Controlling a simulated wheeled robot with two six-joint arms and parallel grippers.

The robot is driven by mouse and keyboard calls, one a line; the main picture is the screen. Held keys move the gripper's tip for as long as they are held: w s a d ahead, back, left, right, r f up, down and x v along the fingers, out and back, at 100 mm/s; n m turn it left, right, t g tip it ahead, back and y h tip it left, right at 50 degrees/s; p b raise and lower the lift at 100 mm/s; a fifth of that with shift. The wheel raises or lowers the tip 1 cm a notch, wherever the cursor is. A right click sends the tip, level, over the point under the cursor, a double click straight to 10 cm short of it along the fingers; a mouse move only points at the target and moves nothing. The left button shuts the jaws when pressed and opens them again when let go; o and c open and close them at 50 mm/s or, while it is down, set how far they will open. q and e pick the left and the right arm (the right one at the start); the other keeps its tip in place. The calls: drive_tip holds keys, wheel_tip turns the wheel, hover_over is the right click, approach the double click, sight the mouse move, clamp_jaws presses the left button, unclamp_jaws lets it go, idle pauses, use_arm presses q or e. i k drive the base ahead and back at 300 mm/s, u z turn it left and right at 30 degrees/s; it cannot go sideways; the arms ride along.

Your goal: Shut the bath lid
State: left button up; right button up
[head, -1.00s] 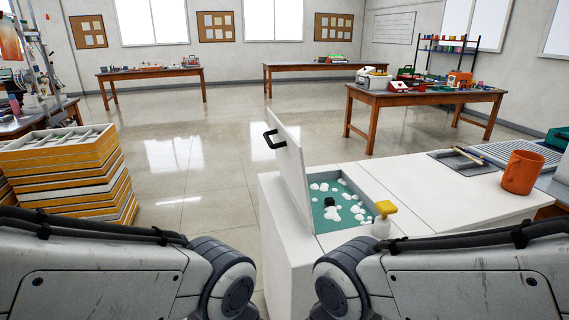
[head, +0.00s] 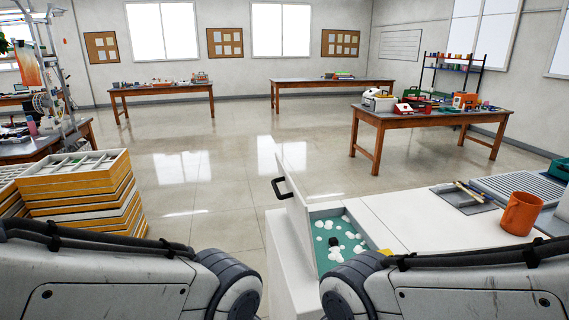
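The bath lid (head: 294,205) is a white panel standing open, nearly upright, at the left edge of the bath. A black handle (head: 282,188) sticks out from its left face. The bath (head: 340,242) is an open well of teal liquid with white foam clumps and a small dark block in it, set in a white cabinet. My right arm hides its near part. Both my arms cross the bottom of the head view, but neither gripper shows.
An orange mug (head: 521,214) and a grey mat (head: 463,199) with tools on it are on the white counter (head: 410,222) to the right. Stacked yellow-edged trays (head: 80,190) stand at the left. The floor between trays and bath is clear.

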sight(297, 209)
drive_tip(key=u, duration=0.65)
drive_tip(key=i, duration=0.9)
drive_tip(key=u, duration=0.3)
